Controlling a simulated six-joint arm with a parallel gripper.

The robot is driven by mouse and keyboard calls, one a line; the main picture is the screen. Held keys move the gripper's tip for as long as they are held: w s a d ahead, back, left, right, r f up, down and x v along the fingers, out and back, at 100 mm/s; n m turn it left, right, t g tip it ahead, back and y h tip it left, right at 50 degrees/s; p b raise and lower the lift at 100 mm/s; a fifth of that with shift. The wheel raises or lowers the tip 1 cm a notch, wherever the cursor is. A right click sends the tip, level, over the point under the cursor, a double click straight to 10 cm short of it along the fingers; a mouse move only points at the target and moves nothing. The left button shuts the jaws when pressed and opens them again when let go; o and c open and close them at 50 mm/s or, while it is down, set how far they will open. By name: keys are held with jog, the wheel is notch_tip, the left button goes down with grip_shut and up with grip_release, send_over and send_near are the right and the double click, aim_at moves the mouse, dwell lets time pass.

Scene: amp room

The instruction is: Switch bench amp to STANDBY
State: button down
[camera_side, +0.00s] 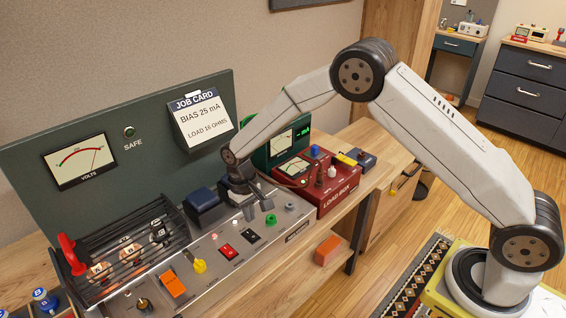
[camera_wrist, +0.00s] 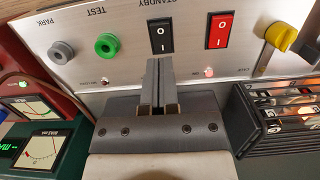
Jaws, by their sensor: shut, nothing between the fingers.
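The bench amp's front panel (camera_side: 208,262) is silver, with a black cage at its left and a green back board. In the wrist view the black rocker switch (camera_wrist: 160,34), marked I and O, sits by the upside-down STANDBY label. It also shows in the side view (camera_side: 251,235). A red rocker (camera_wrist: 219,30) is to its right in the wrist view. My gripper (camera_wrist: 159,62) is shut and empty, its tips close below the black rocker in that picture. Contact cannot be told. In the side view my gripper (camera_side: 257,203) hangs over the panel's rear.
A lamp (camera_wrist: 209,72) below the red rocker glows. The red load box (camera_side: 325,187) stands beside the amp. The VOLTS meter (camera_side: 80,162) reads far right.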

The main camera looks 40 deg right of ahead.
aim_at(250, 234)
jog(key=shift+s+f, duration=0.15)
jog(key=shift+f, duration=1.25)
jog(key=shift+s+f, duration=0.15)
jog(key=shift+f, duration=1.2)
jog(key=shift+s+f, duration=0.15)
jog(key=shift+f, duration=0.15)
jog(key=shift+w+r, duration=0.15)
jog(key=shift+w, duration=0.65)
jog(key=shift+r, duration=0.25)
notch_tip(250, 234, up, 14)
jog(key=w, duration=0.1)
jog(key=shift+w+f, duration=0.2)
jog(key=shift+w, duration=0.2)
